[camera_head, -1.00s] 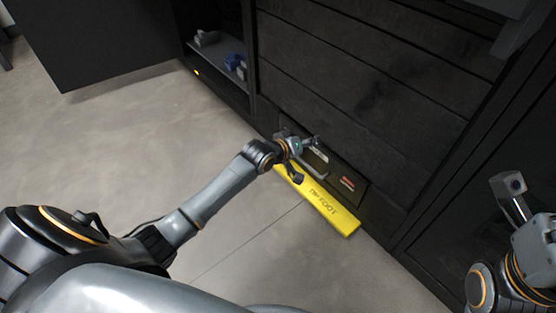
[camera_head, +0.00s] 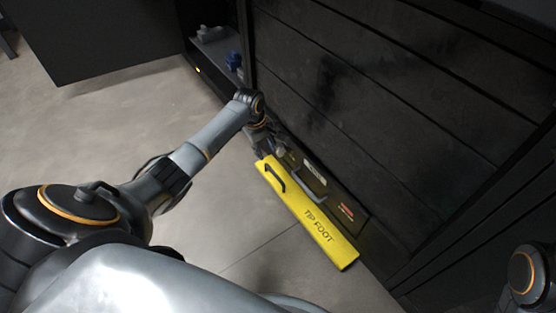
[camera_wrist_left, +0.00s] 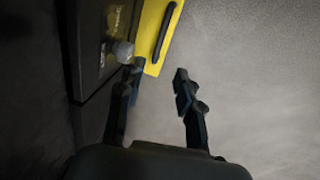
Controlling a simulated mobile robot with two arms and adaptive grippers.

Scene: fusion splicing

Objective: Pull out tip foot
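The tip foot (camera_head: 311,217) is a long yellow bar lettered "TIP FOOT", low along the base of a dark cabinet. Its black handle (camera_head: 275,178) is near its far left end; the handle also shows in the left wrist view (camera_wrist_left: 164,32). My left gripper (camera_head: 268,150) is at that far left end, beside the bar and partly hidden by its own arm. In the left wrist view its two fingers (camera_wrist_left: 158,78) are apart with nothing between them. The yellow end and the handle are beyond the fingertips. My right gripper is out of view.
The dark cabinet front (camera_head: 370,90) rises directly behind the tip foot. A base panel (camera_head: 335,200) there carries a grey handle (camera_head: 306,190) and labels. An open shelf bay with a blue object (camera_head: 233,60) is at upper left. The grey floor (camera_head: 130,125) at left is clear.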

